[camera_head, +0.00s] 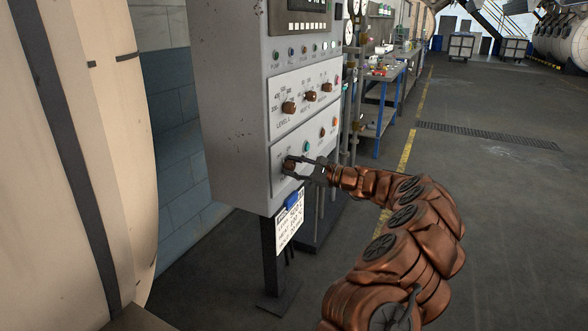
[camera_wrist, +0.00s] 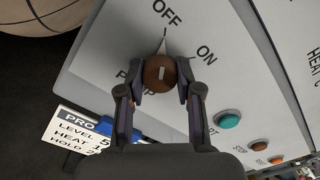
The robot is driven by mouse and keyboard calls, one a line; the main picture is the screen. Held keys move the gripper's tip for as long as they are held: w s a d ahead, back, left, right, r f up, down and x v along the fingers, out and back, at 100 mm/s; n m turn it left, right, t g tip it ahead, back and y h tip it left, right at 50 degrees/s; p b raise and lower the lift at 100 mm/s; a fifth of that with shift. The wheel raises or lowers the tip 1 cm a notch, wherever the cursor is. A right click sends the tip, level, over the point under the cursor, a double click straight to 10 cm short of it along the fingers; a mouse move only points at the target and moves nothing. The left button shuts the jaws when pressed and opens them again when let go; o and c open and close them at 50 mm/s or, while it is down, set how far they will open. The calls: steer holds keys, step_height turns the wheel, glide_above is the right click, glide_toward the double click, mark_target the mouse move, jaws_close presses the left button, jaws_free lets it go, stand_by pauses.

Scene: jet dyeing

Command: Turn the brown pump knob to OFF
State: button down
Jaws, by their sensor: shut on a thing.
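The brown pump knob (camera_wrist: 159,72) is on the grey control panel, between the two fingers of my gripper (camera_wrist: 157,92) in the wrist view. The fingers are closed on its sides. The OFF label is above the knob and the ON label is up and to its right. The knob's white line runs nearly upright, and a pale pointed shape above it points up toward OFF. In the head view my gripper (camera_head: 308,168) reaches the lower left of the panel, at the knob (camera_head: 289,165), whose markings are too small to read there.
A white card with a blue clip (camera_head: 290,222) hangs below the cabinet (camera_head: 232,100). More brown knobs (camera_head: 311,96) are above. A large pale vessel (camera_head: 100,150) stands at the left.

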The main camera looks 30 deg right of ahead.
steer(key=c, duration=0.8)
jaws_free()
steer(key=shift+o, duration=0.2)
steer(key=v, duration=1.2)
steer(key=shift+s, duration=0.1)
